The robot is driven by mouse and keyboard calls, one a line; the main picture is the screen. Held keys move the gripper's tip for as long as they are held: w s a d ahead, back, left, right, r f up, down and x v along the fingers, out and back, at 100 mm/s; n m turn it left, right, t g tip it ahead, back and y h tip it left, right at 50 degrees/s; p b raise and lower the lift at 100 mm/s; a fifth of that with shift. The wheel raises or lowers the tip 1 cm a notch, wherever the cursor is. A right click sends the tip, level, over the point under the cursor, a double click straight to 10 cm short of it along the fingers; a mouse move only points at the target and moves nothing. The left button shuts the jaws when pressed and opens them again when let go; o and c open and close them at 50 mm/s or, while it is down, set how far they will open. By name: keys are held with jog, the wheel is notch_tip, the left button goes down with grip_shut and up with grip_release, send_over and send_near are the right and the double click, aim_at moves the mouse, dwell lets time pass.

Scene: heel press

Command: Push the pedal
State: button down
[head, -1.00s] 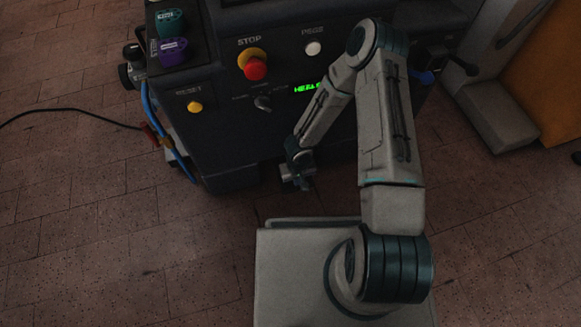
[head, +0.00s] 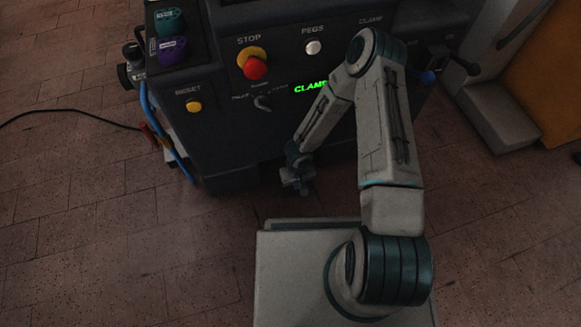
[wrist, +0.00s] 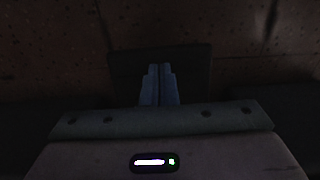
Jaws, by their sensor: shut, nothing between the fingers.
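My gripper (head: 300,190) is low in front of the dark machine's base in the head view, pointing down. Its blue-grey fingers (wrist: 160,72) are together and empty in the wrist view. A dark, flat rectangular plate, seemingly the pedal (wrist: 195,62), lies under and around the fingertips there. The fingers overlap its middle, but I cannot tell from the picture how firmly they touch it. In the head view the pedal is hidden or too dark to make out. The machine's green display (head: 310,87) reads "CLAMP", partly covered by my arm.
The machine front (head: 225,130) carries a red stop button (head: 256,69), a white button (head: 313,47), a yellow reset button (head: 194,106) and a selector knob (head: 262,102). Blue hoses (head: 152,110) run down its left side. Brick floor (head: 100,230) is free at left.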

notch_tip(320, 180, up, 9)
jog(key=p, duration=0.4)
dwell(0.4)
dwell(0.5)
